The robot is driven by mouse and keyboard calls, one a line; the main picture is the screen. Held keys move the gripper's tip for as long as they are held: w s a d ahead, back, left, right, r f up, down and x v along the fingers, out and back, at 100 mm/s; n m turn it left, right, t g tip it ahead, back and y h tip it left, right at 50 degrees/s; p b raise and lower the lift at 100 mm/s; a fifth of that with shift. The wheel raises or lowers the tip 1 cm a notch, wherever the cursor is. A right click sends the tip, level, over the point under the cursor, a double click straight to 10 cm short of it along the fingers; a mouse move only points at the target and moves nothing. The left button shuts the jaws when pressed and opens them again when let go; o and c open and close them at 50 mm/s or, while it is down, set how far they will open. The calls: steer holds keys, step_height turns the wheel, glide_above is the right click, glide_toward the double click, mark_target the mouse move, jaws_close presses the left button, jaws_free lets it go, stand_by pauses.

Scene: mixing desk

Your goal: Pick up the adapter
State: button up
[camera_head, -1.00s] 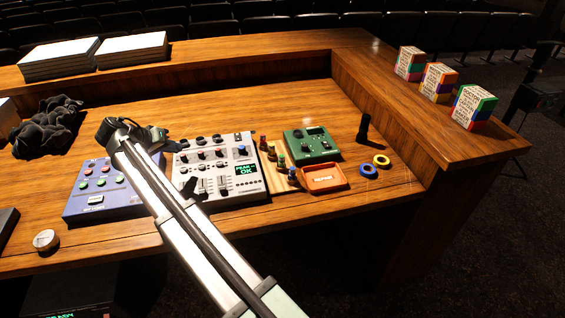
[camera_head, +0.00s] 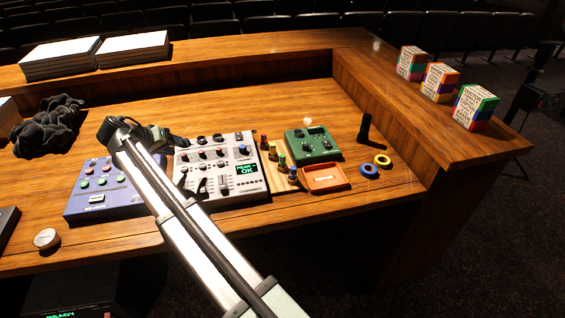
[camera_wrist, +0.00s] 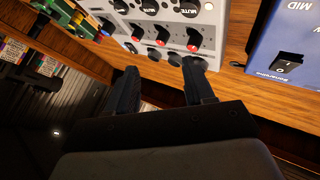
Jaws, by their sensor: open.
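Several small metal plugs with coloured bands (camera_head: 280,163) stand in a row on a light wooden strip, right of the white mixer (camera_head: 215,165). They look like the adapters; I cannot tell which one is meant. Coloured plugs also show at the top left of the wrist view (camera_wrist: 75,18). My gripper (camera_wrist: 160,88) is open, with nothing between its fingers, and its fingertips point toward the mixer's edge with red-capped knobs.
A blue box (camera_head: 105,188) lies left of the mixer. Right of the plugs are a green box (camera_head: 312,145), an orange tray (camera_head: 325,178), a dark upright cylinder (camera_head: 365,128) and two rings (camera_head: 375,164). Black cloth (camera_head: 48,128) lies at the left.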

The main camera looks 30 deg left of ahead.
steer(key=w+d+r+m+h, duration=0.1)
steer(key=w+d+r+m, duration=0.15)
steer(key=w+d, duration=0.95)
steer(key=w+d+r+m+h, duration=0.15)
steer(key=w+d+r, duration=0.25)
steer(key=w+d, duration=0.75)
steer(key=w+d+m+g+y, duration=0.2)
steer(key=w+d+g, duration=0.15)
steer(key=d, duration=0.75)
steer(key=n+g+y, duration=0.3)
steer(key=n+y, duration=0.2)
steer(key=n, duration=0.4)
glide_toward(283, 155)
steer(key=shift+h, duration=0.25)
steer(key=shift+x, duration=5)
steer(key=shift+s+a, duration=0.1)
steer(key=shift+a, duration=0.1)
steer(key=shift+c, duration=0.4)
